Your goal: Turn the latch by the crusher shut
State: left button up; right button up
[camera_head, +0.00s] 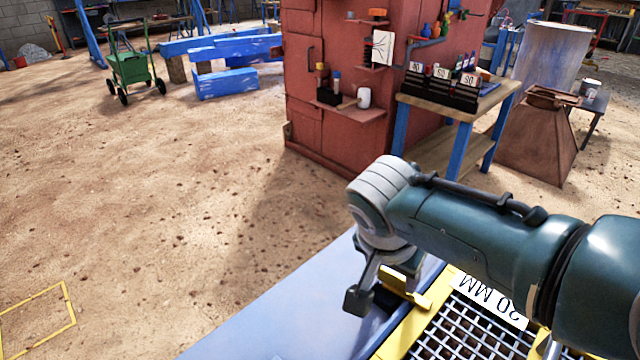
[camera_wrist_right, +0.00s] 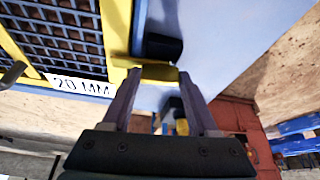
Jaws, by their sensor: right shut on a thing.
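My right gripper (camera_head: 385,278) reaches in from the right, low over the edge of the yellow screen frame. The yellow latch (camera_head: 408,290) sits at the corner of that frame, beside the "20 MM" label. In the right wrist view, the two grey fingers of the gripper (camera_wrist_right: 157,80) stand on either side of the yellow latch bar (camera_wrist_right: 158,71) and are shut on it. A dark block (camera_wrist_right: 160,47) lies just past the bar on the blue-grey surface. The wrist and fingers hide part of the latch in the head view. My left gripper is out of view.
The screen mesh (camera_head: 455,335) fills the lower right inside its yellow frame. A blue-grey panel (camera_head: 290,310) runs along its left side. A red cabinet (camera_head: 325,90) and a wooden bench (camera_head: 455,110) stand beyond. Sandy floor on the left is open.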

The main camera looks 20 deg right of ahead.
jog(key=shift+m+b, duration=0.4)
jog(key=shift+m, duration=0.4)
jog(key=shift+g, duration=0.3)
jog(key=o, duration=1.4)
jog(key=p+v, duration=0.5)
jog(key=v, duration=0.5)
jog(key=shift+a+f, duration=0.1)
jog(key=shift+a, duration=0.05)
